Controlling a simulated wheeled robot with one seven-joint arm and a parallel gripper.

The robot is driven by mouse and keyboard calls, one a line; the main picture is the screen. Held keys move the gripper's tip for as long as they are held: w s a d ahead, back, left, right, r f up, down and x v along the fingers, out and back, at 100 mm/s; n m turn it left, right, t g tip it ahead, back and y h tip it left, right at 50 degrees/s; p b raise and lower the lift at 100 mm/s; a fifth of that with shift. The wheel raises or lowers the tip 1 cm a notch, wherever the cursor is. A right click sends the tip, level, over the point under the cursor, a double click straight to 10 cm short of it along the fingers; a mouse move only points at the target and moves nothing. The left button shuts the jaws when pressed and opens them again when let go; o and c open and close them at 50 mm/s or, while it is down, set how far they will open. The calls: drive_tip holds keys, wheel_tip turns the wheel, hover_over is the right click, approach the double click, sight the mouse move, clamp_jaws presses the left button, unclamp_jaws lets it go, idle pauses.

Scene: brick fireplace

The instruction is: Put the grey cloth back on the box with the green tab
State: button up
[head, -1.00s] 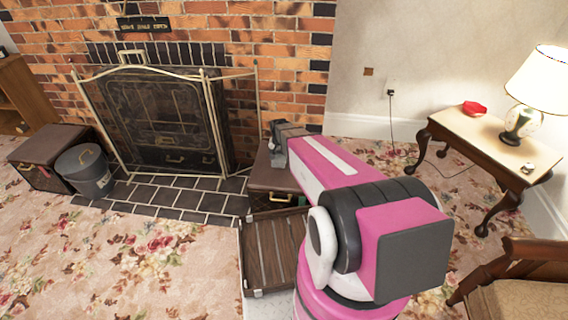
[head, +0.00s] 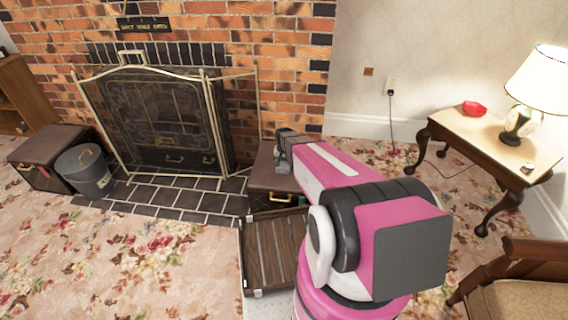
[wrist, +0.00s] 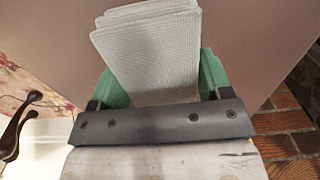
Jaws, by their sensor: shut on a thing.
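A folded light-grey cloth (wrist: 150,45) is held between the green fingers of my gripper (wrist: 162,82) in the wrist view. Behind it lies a plain brownish surface, seemingly the lid of the box below; I cannot tell whether the cloth touches it. In the head view the brown box (head: 268,178) with a brass handle stands beside the hearth, under my wrist. A small green patch (head: 301,201) shows on its front right, partly hidden by my arm. My fingers and the cloth are hidden in the head view.
A similar brown box (head: 48,145) and a grey bin (head: 86,172) stand at the left. An open wooden case (head: 268,250) lies in front of the box. The fire screen (head: 160,125) stands left of it. A side table (head: 485,145) is at the right.

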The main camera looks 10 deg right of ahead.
drive_tip(key=o, duration=0.8)
wheel_tip(320, 180, up, 12)
drive_tip(key=s+r+n, duration=0.1)
drive_tip(key=s+r, duration=0.2)
drive_tip(key=s, duration=0.4)
drive_tip(key=s+r+n, duration=0.1)
drive_tip(key=s+r, duration=0.3)
drive_tip(key=s, duration=0.3)
drive_tip(key=s+r+n, duration=0.1)
drive_tip(key=s+r, duration=0.3)
drive_tip(key=s, duration=0.3)
drive_tip(key=shift+r+n, duration=0.25)
drive_tip(key=shift+n, duration=0.05)
